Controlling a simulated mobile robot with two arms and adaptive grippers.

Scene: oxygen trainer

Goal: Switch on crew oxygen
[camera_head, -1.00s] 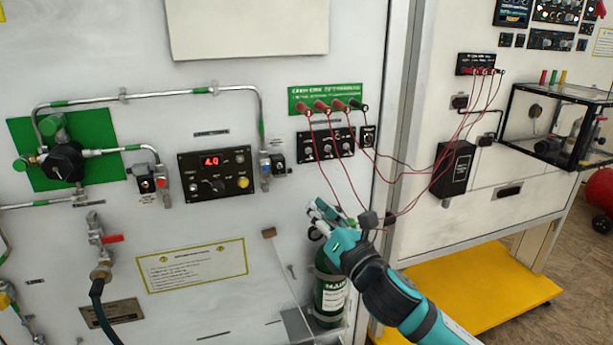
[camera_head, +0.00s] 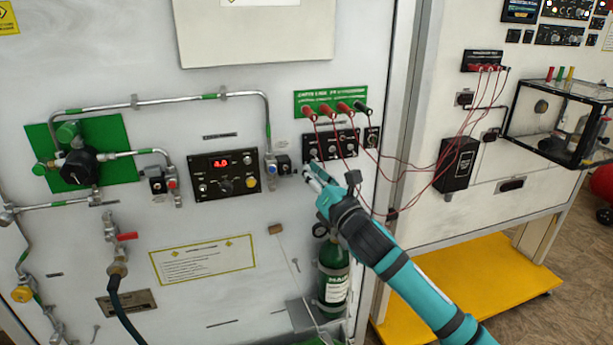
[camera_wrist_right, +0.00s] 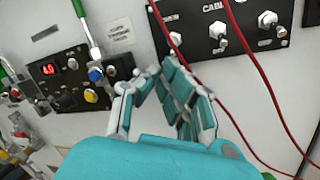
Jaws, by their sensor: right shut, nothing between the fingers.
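I cannot read which switch is crew oxygen. My right gripper (camera_head: 311,174) is just below the panel's lower left edge. In the wrist view my right gripper (camera_wrist_right: 152,74) is shut and empty, below and left of those toggles; contact is not visible. My left gripper is not in view.
A black control panel (camera_head: 213,186) with a red display is left of the gripper, beside a valve with a blue knob (camera_head: 272,170). Red cables (camera_head: 402,160) hang right of the gripper. A green cylinder (camera_head: 335,260) stands below.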

